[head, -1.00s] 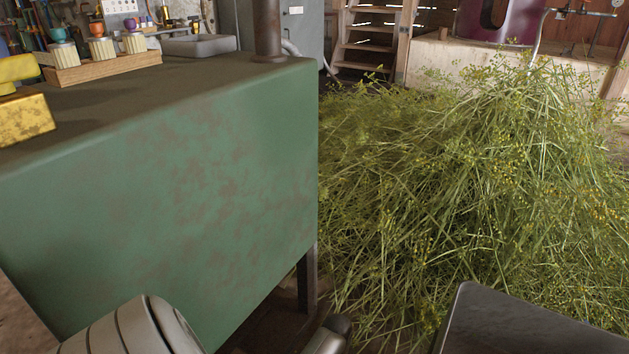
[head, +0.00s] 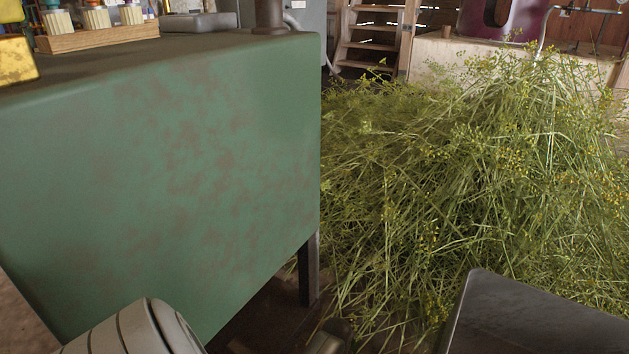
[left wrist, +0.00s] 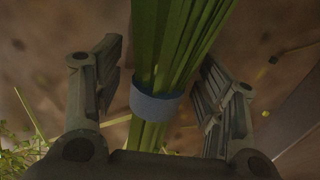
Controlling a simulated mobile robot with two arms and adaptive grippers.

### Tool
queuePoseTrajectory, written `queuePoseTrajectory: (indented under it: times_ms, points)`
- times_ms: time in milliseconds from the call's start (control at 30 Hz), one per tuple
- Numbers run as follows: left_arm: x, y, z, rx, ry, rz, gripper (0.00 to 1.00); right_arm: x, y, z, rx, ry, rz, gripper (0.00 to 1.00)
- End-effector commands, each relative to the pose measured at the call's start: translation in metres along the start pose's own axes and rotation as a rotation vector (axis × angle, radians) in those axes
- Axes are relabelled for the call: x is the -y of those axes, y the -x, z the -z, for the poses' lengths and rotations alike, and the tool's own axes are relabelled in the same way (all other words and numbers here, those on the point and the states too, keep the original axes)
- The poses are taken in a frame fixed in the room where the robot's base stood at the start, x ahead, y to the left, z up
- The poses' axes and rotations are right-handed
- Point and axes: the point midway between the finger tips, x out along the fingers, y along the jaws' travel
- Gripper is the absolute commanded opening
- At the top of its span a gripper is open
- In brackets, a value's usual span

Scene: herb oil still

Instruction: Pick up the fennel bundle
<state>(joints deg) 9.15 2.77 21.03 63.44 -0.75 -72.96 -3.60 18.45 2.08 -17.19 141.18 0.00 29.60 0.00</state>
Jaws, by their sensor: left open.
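The fennel bundle (left wrist: 177,45) shows in the left wrist view as a sheaf of thick green stalks with a blue-grey band (left wrist: 156,104) around it. My left gripper (left wrist: 160,60) is open, with one finger on each side of the stalks near the band. The bundle's ends run out of view. In the head view I cannot pick out this bundle or the left gripper's fingers. My right gripper is not in view.
A green, rust-stained bench (head: 170,170) fills the left of the head view, with a wooden rack (head: 100,37) and a yellow block (head: 16,60) on top. A large heap of loose fennel (head: 470,170) covers the floor at the right. Wooden steps (head: 372,38) stand behind.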

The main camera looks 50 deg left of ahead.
Motion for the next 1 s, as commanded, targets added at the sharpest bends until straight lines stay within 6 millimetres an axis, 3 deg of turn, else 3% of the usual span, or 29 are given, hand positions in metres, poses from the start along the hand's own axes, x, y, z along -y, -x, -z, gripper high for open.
queuePoseTrajectory:
  times_ms: [233, 600, 1000]
  points:
    - [-0.0002, -0.0003, 0.0, 0.0, 0.0, 0.0, 0.65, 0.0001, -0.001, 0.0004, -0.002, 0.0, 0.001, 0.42]
    - [-0.0002, -0.0003, -0.0001, 0.0, 0.0, 0.0, 0.18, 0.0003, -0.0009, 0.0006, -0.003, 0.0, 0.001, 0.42]
    - [-0.0001, 0.0047, 0.0001, 0.0, 0.0, 0.0, 0.18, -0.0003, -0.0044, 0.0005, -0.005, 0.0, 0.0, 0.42]
